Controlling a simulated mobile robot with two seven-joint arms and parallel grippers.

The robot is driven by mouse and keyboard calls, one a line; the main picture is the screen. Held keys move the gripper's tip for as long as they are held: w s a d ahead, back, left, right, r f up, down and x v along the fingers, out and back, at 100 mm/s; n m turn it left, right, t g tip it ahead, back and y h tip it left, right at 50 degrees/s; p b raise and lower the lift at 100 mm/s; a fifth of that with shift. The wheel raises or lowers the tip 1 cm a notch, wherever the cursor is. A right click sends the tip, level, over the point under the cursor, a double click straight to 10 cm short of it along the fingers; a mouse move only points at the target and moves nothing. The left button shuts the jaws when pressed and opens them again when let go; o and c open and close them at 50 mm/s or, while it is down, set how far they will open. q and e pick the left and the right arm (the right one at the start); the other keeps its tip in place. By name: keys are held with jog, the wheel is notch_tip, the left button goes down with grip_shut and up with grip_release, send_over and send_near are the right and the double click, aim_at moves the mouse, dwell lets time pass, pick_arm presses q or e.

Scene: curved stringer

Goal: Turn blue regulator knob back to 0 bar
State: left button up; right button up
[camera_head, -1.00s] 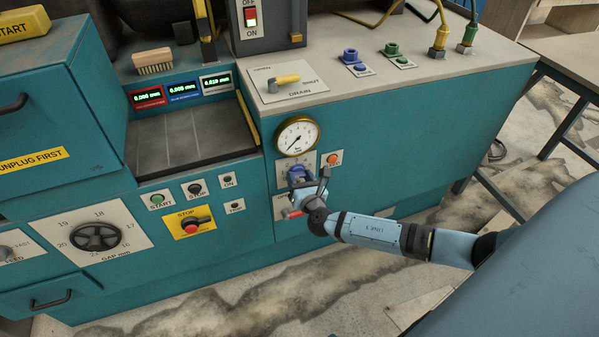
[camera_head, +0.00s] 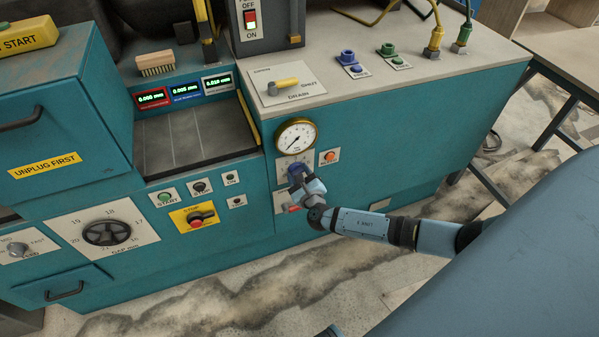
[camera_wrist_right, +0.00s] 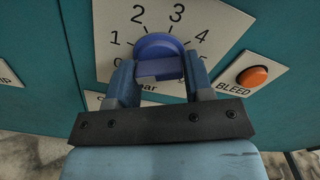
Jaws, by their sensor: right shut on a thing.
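The blue regulator knob (camera_wrist_right: 159,55) sits on a white scale plate (camera_wrist_right: 112,22) on the teal machine front. The numbers 1 to 4 show around it; the lower part of the scale is partly hidden by my fingers. My right gripper (camera_wrist_right: 160,82) is shut on the blue knob, one finger on each side. I cannot tell which number the knob points to. In the head view the knob (camera_head: 297,168) shows just above my right gripper (camera_head: 301,180). The round pressure gauge (camera_head: 296,136) is above it, its needle toward the lower left. My left gripper is not in view.
An orange BLEED button (camera_wrist_right: 252,76) is close to the right of the knob. A drain lever (camera_head: 285,83) is on the machine top above. A red stop button on a yellow plate (camera_head: 180,217) is to the left.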

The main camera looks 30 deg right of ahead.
jog(key=shift+w+d+r, duration=0.15)
jog(key=shift+w+r, duration=0.05)
jog(key=shift+r, duration=0.1)
jog(key=o, duration=0.9)
jog(key=shift+c, duration=0.2)
jog(key=shift+f, duration=0.2)
jog(key=shift+s, duration=0.15)
jog(key=p+v, duration=0.1)
jog(key=v, duration=1.2)
jog(key=shift+s+a, duration=0.25)
